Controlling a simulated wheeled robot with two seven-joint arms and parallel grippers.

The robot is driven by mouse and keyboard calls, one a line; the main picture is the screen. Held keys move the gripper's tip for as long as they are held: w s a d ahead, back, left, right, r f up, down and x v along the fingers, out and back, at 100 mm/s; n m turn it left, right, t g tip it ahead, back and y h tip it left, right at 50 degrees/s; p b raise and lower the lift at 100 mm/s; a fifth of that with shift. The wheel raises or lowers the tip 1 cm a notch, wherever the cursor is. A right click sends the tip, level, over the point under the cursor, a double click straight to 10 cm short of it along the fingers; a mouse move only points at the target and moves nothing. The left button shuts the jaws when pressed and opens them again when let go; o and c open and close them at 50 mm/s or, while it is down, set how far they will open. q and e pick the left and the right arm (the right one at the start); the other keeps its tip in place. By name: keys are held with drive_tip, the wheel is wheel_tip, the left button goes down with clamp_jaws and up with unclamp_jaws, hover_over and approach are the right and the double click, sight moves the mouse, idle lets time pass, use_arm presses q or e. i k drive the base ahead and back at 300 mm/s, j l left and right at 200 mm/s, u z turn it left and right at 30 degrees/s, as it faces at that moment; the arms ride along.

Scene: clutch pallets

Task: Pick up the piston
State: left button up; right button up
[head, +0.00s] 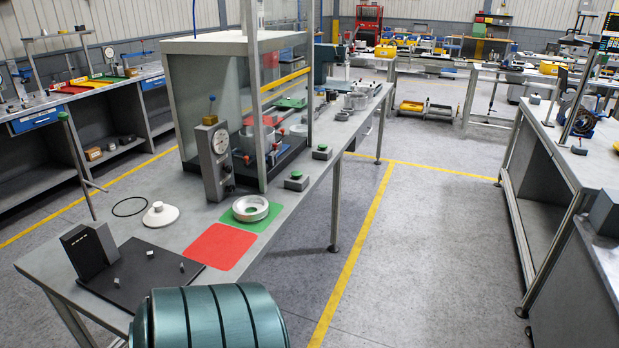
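No gripper shows in the head view. No part is labelled as the piston, and I cannot tell for sure which one it is. A pale metal ring-shaped part (250,208) lies flat on a green mat (268,222) on the near workbench (185,236). To its left, a white disc with a raised centre and a small knob (160,214) lies on the bare bench top. A thin black ring (130,207) lies left of the disc. A red mat (219,246) in front of the green one is empty.
A glass-sided enclosure (208,44) and a gauge stand (215,160) stand behind the parts. A black plate with a block (140,280) lies at the near left. A large teal ribbed cylinder (210,318) fills the bottom centre. Open floor (420,250) lies to the right.

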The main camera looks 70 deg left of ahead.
sight(258, 203)
drive_tip(key=z, duration=0.2)
drive_tip(key=k+j, duration=0.4)
drive_tip(key=j, duration=0.15)
drive_tip(key=k+j, duration=0.35)
drive_tip(key=j, duration=0.2)
drive_tip(key=k+j, duration=0.4)
drive_tip(key=j, duration=0.15)
drive_tip(key=k+j, duration=0.35)
drive_tip(key=j, duration=0.15)
drive_tip(key=k+j, duration=0.4)
drive_tip(key=j, duration=0.15)
drive_tip(key=k+j, duration=0.35)
drive_tip(key=j, duration=0.2)
drive_tip(key=k+j, duration=0.1)
drive_tip(key=k, duration=0.15)
drive_tip(key=k+l, duration=0.15)
drive_tip(key=i, duration=0.5)
